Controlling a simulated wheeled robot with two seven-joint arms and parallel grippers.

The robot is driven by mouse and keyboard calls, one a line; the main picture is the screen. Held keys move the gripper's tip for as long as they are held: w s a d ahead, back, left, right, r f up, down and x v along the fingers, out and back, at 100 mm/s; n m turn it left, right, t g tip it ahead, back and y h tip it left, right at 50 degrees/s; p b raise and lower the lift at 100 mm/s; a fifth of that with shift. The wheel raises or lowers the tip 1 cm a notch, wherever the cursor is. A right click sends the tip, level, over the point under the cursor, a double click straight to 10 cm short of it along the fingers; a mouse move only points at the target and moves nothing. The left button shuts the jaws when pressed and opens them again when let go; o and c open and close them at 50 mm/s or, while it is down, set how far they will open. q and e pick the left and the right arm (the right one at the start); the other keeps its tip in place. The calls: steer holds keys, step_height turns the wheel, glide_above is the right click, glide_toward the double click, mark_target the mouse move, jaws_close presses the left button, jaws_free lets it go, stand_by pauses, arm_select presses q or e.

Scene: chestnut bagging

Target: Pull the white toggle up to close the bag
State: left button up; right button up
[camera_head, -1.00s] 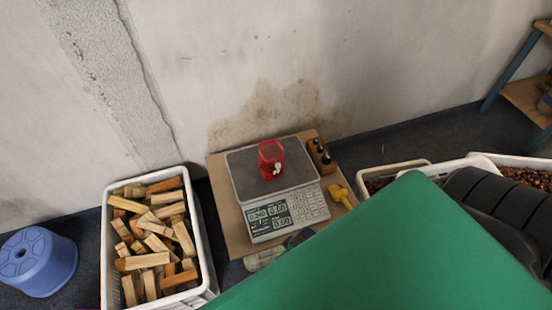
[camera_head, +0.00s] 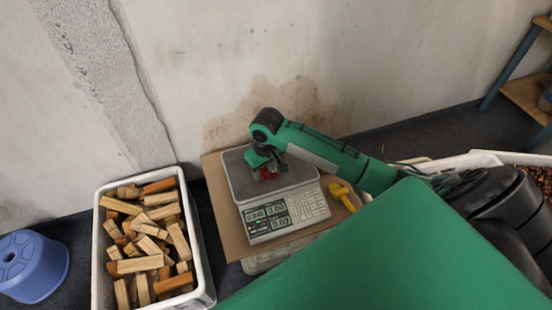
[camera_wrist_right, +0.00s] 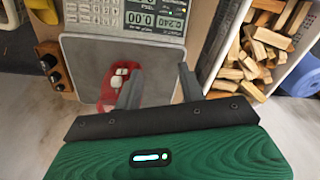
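The red net bag (camera_head: 268,174) rests on the metal plate of the scale (camera_head: 293,214), mostly hidden by my right gripper (camera_head: 260,160) in the head view. In the right wrist view the red bag (camera_wrist_right: 108,94) shows with the white toggle (camera_wrist_right: 121,73) on it. My right gripper (camera_wrist_right: 158,82) is open, its two fingers apart. The left-hand finger in that view overlaps the bag's edge; whether it touches the bag I cannot tell. The bag and toggle lie left of the gap between the fingers. My left gripper is in neither view.
A white crate of wood blocks (camera_head: 99,247) and a blue tub (camera_head: 35,266) stand left of the scale. A yellow scoop (camera_head: 342,193) lies right of it. A wooden weight holder (camera_wrist_right: 53,66) borders the plate. A wall (camera_head: 240,60) rises close behind.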

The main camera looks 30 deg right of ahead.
steer(key=w+d+r+m, duration=0.3)
steer(key=w+d+r, duration=0.35)
steer(key=d, duration=0.25)
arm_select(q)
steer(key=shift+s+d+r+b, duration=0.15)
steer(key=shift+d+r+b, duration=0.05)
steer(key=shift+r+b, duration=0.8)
arm_select(e)
steer(key=shift+g+h, duration=0.3)
steer(key=shift+g, duration=0.1)
step_height(320, 180, down, 14)
steer(key=shift+f, duration=0.2)
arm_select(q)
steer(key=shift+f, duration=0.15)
arm_select(e)
jaws_close()
